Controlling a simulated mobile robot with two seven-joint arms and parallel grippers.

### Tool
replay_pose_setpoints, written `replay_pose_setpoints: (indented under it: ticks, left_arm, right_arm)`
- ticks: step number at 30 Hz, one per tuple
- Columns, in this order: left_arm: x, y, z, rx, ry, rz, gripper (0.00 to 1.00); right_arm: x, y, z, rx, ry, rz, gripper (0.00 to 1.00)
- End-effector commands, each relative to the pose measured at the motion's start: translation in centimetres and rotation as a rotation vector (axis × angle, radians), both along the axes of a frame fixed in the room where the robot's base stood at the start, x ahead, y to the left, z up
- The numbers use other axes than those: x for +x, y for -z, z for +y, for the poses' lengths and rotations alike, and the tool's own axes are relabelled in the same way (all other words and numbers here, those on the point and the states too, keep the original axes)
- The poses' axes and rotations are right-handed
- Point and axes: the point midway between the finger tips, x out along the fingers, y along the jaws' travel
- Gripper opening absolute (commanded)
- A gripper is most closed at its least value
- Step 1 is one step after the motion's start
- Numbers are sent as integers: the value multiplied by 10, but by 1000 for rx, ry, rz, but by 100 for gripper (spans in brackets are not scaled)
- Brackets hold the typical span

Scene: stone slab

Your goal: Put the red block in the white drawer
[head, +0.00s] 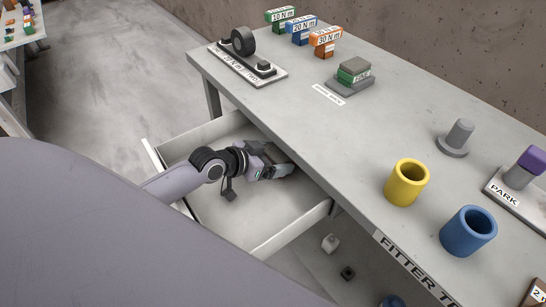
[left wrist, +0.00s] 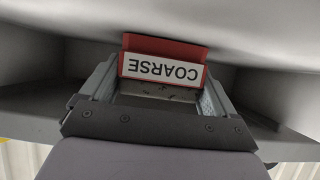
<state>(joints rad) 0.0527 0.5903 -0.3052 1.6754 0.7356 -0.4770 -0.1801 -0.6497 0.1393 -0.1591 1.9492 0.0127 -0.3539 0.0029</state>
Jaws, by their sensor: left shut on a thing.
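The white drawer (head: 291,231) stands pulled out from under the bench in the head view, its inside open to view. My left gripper (head: 284,168) reaches into it, close to the bench edge. In the left wrist view my left gripper (left wrist: 160,76) is shut on the red block (left wrist: 165,46), which has a white label reading COARSE, upside down in the picture. The block is hidden in the head view. I cannot tell whether it touches the drawer floor. My right gripper is not in view.
The bench top (head: 300,120) overhangs the drawer's back. On it stand a yellow cup (head: 407,184), a blue cup (head: 468,232), a grey-green block (head: 354,70) on a stand, and several labelled blocks at the back. The drawer floor (head: 228,208) around my gripper looks clear.

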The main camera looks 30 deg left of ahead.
Motion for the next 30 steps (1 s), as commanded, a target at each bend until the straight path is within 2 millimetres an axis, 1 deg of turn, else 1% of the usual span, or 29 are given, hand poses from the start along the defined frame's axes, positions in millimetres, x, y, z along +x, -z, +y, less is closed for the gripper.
replay_pose_setpoints:
  ticks: [4,8,9,16,19,23,30]
  left_arm:
    - [1,-2,0,0,0,-4,48]
    - [1,2,0,1,0,-5,48]
    - [0,2,0,1,0,-1,100]
    - [0,1,0,0,0,-1,100]
    - [0,-3,0,0,0,-1,100]
    - [-12,-8,5,4,1,-2,100]
    - [-41,-25,17,4,2,0,100]
  right_arm:
    - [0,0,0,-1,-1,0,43]
    - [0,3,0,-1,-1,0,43]
    - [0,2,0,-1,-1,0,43]
    - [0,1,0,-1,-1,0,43]
    - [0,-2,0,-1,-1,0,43]
    - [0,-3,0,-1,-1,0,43]
    - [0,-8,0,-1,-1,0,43]
